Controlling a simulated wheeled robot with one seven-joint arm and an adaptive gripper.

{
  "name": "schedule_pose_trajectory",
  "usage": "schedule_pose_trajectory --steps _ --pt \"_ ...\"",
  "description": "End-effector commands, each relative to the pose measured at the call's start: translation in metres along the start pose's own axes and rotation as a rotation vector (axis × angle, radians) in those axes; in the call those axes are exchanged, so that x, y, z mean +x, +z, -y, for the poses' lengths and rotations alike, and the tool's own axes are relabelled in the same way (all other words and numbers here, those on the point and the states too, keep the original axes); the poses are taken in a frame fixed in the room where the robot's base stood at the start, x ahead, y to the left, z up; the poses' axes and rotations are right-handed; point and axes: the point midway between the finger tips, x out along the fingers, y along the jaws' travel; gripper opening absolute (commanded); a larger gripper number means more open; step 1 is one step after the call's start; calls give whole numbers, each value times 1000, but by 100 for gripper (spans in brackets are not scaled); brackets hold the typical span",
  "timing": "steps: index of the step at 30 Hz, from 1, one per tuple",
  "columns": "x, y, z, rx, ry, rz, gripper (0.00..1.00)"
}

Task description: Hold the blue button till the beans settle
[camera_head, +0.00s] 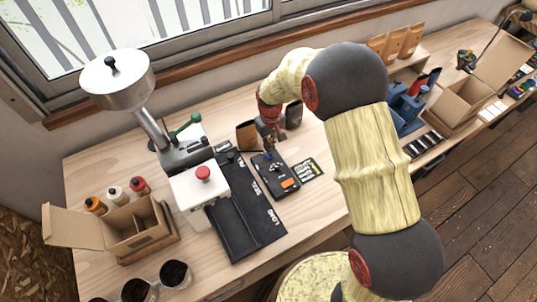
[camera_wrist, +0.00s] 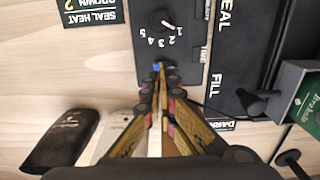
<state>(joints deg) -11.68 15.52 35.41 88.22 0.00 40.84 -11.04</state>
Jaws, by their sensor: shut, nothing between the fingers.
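The blue button (camera_wrist: 156,66) shows as a small patch of blue on the black control box (camera_head: 263,182), mostly hidden by my fingertips. My gripper (camera_wrist: 158,72) is shut and empty, with its tips at the button; I cannot tell whether they touch or press it. In the head view my gripper (camera_head: 268,148) reaches down to the far end of the box. The box also carries a numbered dial (camera_wrist: 167,24) and an orange switch (camera_head: 290,183). Dark beans show in the cups (camera_head: 174,272) at lower left; any beans inside the metal hopper (camera_head: 117,80) are hidden.
A black mat (camera_head: 245,222) marked with words lies left of the box. A white unit with a red button (camera_head: 203,173) stands beside it. A brown bag (camera_head: 246,135) and a dark canister (camera_head: 293,114) stand behind. A cardboard box (camera_head: 135,232) is at left.

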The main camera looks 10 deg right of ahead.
Motion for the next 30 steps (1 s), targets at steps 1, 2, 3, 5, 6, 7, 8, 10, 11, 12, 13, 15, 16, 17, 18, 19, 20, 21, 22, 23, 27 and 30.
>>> schedule_pose_trajectory --steps 1,2,3,5,6,7,8,10,11,12,13,15,16,17,18,19,20,21,22,23,27,30 --pt "1 0 0 0 0 0 0" --pt "2 0 0 0 0 1 0" --pt "3 0 0 0 0 1 0" --pt "5 0 0 0 0 1 0" --pt "6 0 0 0 0 1 0" --pt "7 0 0 0 0 1 0" --pt "8 0 0 0 0 1 0" --pt "10 0 0 0 0 1 0" --pt "10 0 0 0 0 1 0" --pt "12 0 0 0 0 1 0" --pt "12 0 0 0 0 1 0" --pt "14 0 0 0 0 1 0" --pt "15 0 0 0 0 1 0" --pt "16 0 0 0 0 1 0" --pt "17 0 0 0 0 1 0" --pt "18 0 0 0 0 1 0" --pt "19 0 0 0 0 1 0" --pt "20 0 0 0 0 1 0" --pt "20 0 0 0 0 1 0" --pt "21 0 0 0 0 1 0" --pt "25 0 0 0 0 0 0" --pt "25 0 0 0 0 0 0"
